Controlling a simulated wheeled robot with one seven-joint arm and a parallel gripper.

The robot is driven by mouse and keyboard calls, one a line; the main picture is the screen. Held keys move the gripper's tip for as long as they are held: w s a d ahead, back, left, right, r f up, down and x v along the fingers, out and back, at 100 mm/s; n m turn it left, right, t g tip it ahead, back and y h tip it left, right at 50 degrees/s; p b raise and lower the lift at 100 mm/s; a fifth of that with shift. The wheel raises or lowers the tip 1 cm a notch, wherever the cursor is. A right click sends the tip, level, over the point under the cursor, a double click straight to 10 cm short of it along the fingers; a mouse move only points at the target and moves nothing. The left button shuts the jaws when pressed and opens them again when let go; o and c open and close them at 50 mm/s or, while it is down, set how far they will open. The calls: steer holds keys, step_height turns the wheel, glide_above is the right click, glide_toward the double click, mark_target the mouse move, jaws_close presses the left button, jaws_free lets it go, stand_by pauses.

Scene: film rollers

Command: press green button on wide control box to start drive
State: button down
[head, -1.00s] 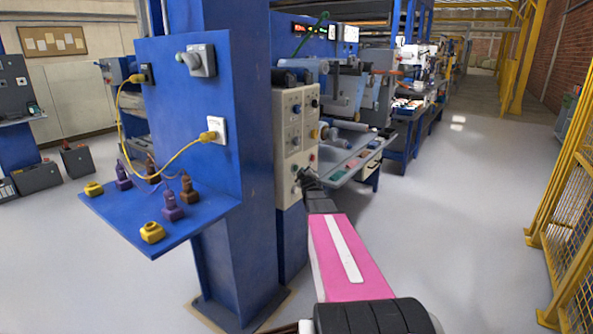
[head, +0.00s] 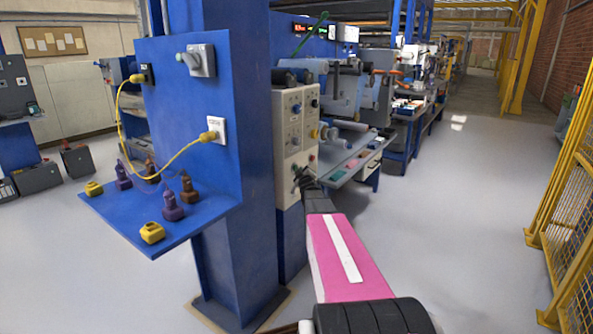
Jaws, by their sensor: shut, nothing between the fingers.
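A tall cream control box (head: 285,148) with knobs and buttons on its face stands just right of the blue column. A blue knob (head: 294,141) and a small red button (head: 312,157) show on it. My gripper (head: 299,176) is shut and empty, its dark tip at the lower part of the box face, below the red button. I cannot tell whether it touches the face. I cannot make out a green button clearly; the gripper covers part of the lower face.
A blue shelf (head: 185,228) on the blue column (head: 240,200) holds yellow, purple and brown plugs. A yellow cable (head: 165,172) hangs above it. A machine table (head: 345,172) stands right of the box. A yellow mesh fence (head: 570,210) is at far right; floor between is clear.

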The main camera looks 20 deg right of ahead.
steer(key=shift+w+a, duration=0.3)
steer(key=shift+w, duration=0.05)
stand_by(0.6)
steer(key=shift+s, duration=0.1)
steer(key=shift+s+d, duration=0.55)
steer(key=shift+s, duration=0.05)
steer(key=shift+s+d, duration=0.8)
steer(key=shift+s, duration=0.2)
steer(key=shift+s+d, duration=0.75)
steer(key=shift+s, duration=0.25)
